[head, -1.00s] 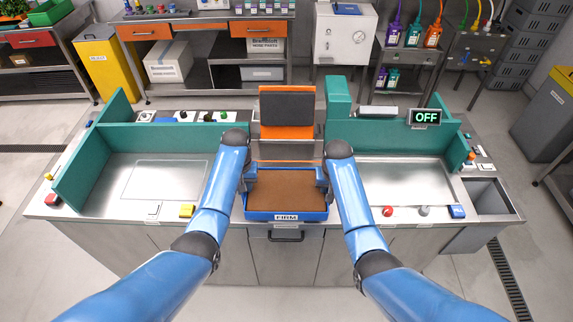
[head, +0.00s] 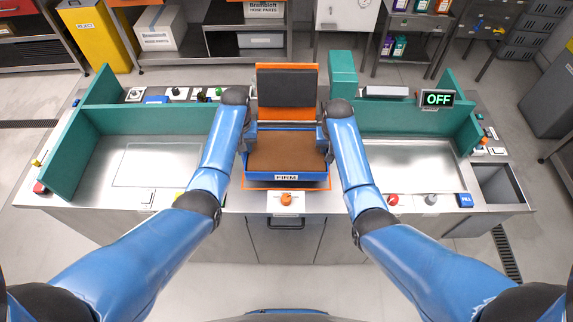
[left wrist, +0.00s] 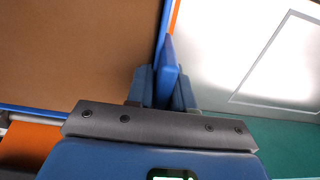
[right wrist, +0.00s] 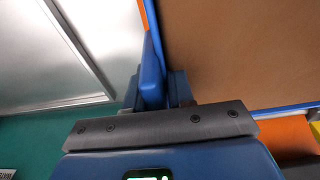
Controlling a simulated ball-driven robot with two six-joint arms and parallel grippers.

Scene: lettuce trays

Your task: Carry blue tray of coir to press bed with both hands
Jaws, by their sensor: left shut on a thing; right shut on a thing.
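The blue tray (head: 312,178), labelled FIRM and filled with brown coir (head: 287,151), is at the middle of the bench, over the orange-edged press bed (head: 243,184). An orange frame with a dark press plate (head: 287,82) stands behind it. My left gripper (head: 247,140) is shut on the tray's left side, and the left wrist view shows its fingers (left wrist: 160,85) on the blue wall. My right gripper (head: 325,140) is shut on the right side, also seen in the right wrist view (right wrist: 155,85). I cannot tell whether the tray touches the bed.
Steel basins lie left (head: 150,165) and right (head: 400,165) of the press, with teal walls (head: 185,120) behind. An orange knob (head: 286,199) sits in front of the tray. A sign (head: 438,98) reads OFF. A blue FILL button (head: 465,200) is at right.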

